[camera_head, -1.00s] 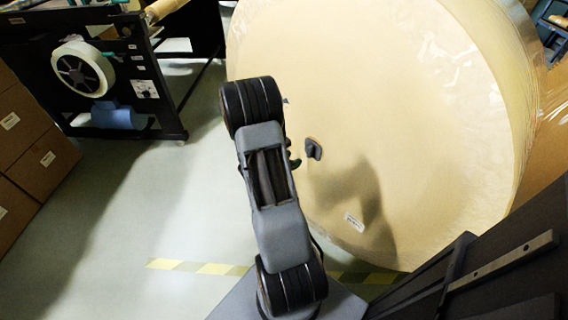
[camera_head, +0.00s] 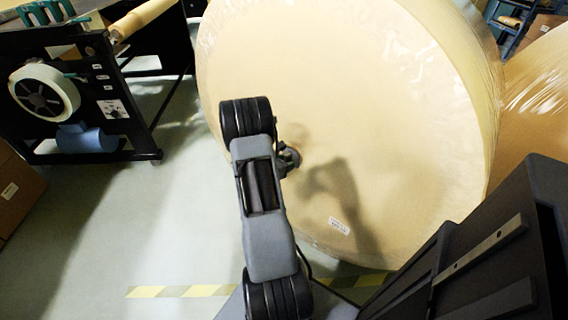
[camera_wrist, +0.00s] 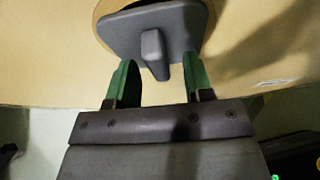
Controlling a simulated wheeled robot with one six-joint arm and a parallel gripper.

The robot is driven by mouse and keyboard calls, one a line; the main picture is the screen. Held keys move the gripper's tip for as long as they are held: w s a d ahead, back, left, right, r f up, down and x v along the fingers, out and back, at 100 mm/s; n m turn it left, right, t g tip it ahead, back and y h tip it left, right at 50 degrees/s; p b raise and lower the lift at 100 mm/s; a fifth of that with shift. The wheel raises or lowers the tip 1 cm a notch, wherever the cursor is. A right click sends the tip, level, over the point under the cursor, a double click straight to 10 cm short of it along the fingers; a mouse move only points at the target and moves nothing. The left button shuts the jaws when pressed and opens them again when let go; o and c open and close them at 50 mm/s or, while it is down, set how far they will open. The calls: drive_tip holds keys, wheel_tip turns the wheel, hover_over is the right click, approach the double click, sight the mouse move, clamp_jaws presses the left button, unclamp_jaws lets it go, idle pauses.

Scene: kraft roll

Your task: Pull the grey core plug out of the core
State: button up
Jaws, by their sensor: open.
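The grey core plug (camera_wrist: 175,18) is at the top of the wrist view, a flat plate with a narrow tab (camera_wrist: 152,45) sticking out toward me. It sits in the dark core opening of the big kraft roll (camera_head: 400,100). My gripper (camera_wrist: 159,64) is open. Its two green fingers stand to the left and right of the tab, with gaps on both sides. Whether the fingertips touch the plate is unclear. In the head view my arm and wrist cover the plug, so it cannot be made out there.
A dark machine frame with a white reel (camera_head: 45,93) and a blue motor (camera_head: 86,139) stands at the left. A cardboard box (camera_head: 15,190) is at the left edge. Another wrapped roll (camera_head: 540,90) is at the right. The floor left of my arm is clear, with yellow-striped tape (camera_head: 180,291).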

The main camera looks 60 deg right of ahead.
drive_tip(key=shift+c, duration=0.3)
clamp_jaws()
drive_tip(key=w+a, duration=0.2)
drive_tip(key=a, duration=1.1)
idle(1.4)
